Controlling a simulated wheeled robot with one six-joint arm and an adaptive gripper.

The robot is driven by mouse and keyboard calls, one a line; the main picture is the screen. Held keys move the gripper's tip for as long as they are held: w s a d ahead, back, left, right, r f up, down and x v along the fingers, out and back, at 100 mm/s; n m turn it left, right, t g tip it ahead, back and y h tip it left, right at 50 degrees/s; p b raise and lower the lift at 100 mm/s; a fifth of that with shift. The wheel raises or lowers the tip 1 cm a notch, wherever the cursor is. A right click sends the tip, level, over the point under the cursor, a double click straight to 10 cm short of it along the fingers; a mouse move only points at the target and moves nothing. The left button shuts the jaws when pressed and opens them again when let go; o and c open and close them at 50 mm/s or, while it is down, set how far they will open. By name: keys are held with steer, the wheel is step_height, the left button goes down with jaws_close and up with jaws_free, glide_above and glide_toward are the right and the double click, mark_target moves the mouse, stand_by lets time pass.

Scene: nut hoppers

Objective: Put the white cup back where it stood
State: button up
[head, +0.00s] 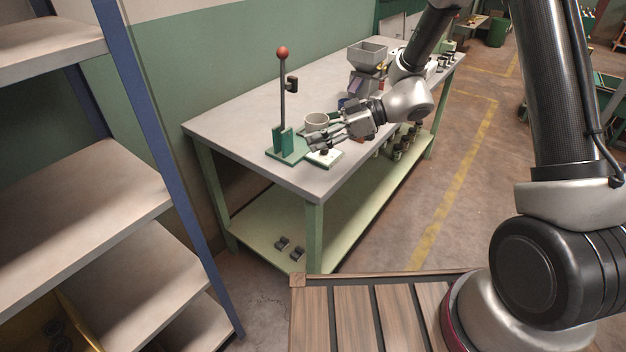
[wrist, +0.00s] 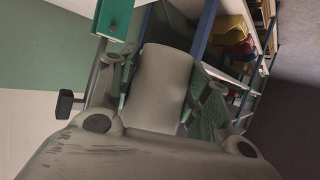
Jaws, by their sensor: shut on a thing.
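The white cup (head: 317,121) is in my gripper (head: 322,139), by the near left end of the grey workbench. In the wrist view, the cup (wrist: 160,88) fills the space between the two fingers, and my gripper (wrist: 165,95) is shut on its sides. In the head view the fingers hide the cup's lower part. I cannot tell whether its base touches anything. A small white plate (head: 325,158) lies on the bench just below the fingers, partly hidden by them.
A green lever stand (head: 287,143) with a red ball knob (head: 282,53) stands close left of the cup. A grey hopper (head: 368,55) stands farther back on the bench (head: 225,121). Blue-posted shelves (head: 125,75) are at left. Several dark items sit on the lower shelf.

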steer(key=n+g, duration=0.1)
glide_above(313, 180)
step_height(313, 180, down, 6)
steer(key=shift+w+r, duration=0.1)
steer(key=shift+r, duration=0.15)
steer(key=shift+f, duration=2.45)
steer(key=shift+f, duration=0.25)
steer(key=shift+f, duration=0.1)
steer(key=o, duration=0.9)
steer(key=shift+f, duration=0.15)
steer(key=shift+o, duration=0.6)
steer(key=shift+f, duration=0.1)
